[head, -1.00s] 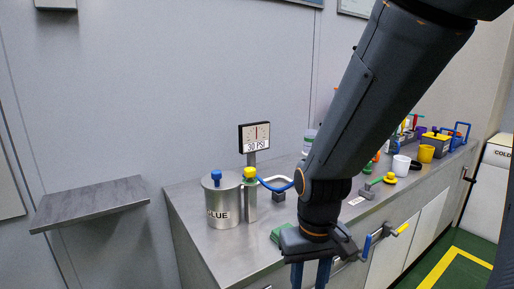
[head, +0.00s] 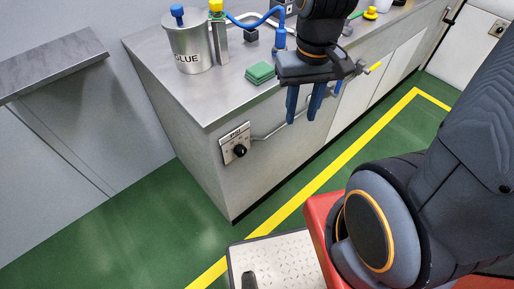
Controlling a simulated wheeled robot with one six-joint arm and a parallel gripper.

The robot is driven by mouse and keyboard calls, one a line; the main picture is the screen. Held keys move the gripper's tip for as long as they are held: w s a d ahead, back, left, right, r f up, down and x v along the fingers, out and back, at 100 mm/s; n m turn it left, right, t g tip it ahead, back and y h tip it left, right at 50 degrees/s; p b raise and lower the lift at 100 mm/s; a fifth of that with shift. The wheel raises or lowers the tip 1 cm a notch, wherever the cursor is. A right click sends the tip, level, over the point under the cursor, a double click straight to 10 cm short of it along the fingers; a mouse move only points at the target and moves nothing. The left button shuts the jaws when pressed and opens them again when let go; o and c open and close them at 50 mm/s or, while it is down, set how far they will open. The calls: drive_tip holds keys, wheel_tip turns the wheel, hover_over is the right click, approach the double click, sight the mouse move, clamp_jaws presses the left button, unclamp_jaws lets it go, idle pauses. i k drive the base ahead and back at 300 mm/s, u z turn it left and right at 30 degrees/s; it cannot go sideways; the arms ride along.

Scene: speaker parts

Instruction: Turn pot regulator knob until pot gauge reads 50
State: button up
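A round black knob (head: 239,150) sits on a small light plate (head: 228,140) on the counter's end face. The lettering above it is too small to read surely. My gripper (head: 301,118) points down, to the right of the knob and higher in the picture, apart from it. Its two blue fingers have a gap between them, with nothing held. The steel pot (head: 188,48) marked GLUE stands on the counter top. The pot gauge is out of view now.
A green block (head: 260,72) lies near the counter's edge (head: 215,118). A yellow-handled valve (head: 374,67) is right of my gripper. Green floor lies open left of the counter.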

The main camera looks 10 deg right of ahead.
sight(240, 150)
drive_tip(key=z, duration=1.6)
drive_tip(key=k, duration=0.95)
drive_tip(key=u, duration=1.9)
